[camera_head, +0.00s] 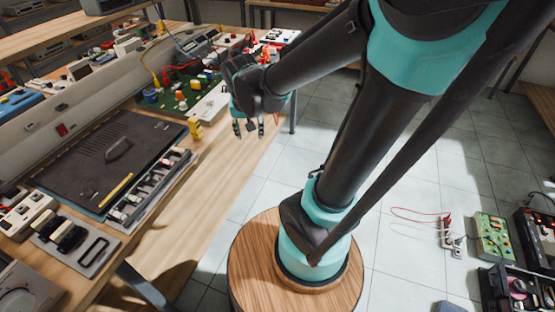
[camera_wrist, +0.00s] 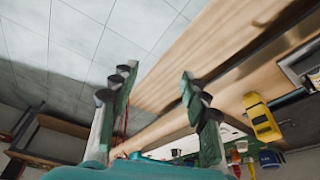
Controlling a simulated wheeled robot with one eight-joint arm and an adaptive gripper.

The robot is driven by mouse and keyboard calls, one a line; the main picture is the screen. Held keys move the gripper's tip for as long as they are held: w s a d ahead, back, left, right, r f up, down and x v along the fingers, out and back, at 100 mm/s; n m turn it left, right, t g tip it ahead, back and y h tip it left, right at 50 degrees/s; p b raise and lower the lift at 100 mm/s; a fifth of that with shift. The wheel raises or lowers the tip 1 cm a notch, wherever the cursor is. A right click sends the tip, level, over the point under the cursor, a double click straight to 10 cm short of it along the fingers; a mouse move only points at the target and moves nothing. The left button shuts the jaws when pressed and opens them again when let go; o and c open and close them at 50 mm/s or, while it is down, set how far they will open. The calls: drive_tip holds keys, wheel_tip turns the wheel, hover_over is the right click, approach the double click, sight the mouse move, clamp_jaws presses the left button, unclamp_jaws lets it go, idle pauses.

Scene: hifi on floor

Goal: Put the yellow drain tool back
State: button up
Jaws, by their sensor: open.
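My gripper (camera_head: 249,130) is open and empty, pointing down by the right edge of the workbench (camera_head: 172,212). In the wrist view my gripper (camera_wrist: 157,84) has its fingers spread, with only floor and the wooden edge between them. A small upright yellow object (camera_head: 195,129) stands on the bench left of my gripper, apart from it. It also shows in the wrist view (camera_wrist: 261,117), right of the fingers. A long thin yellow stick (camera_head: 116,190) lies on the dark mat (camera_head: 105,150). I cannot tell which yellow thing is the drain tool.
A green circuit board (camera_head: 180,98) with wires and parts lies behind the yellow object. A tray of small parts (camera_head: 150,188) runs along the mat's right side. Devices and an open case (camera_head: 520,285) sit on the right floor. The bench's front strip is bare.

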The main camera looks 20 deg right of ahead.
drive_tip(key=s+d+f+n+t, duration=0.1)
drive_tip(key=s+d+f+n, duration=0.2)
drive_tip(key=s+d+f, duration=0.3)
drive_tip(key=s+d, duration=0.1)
drive_tip(key=s, duration=0.2)
drive_tip(key=shift+y, duration=0.4)
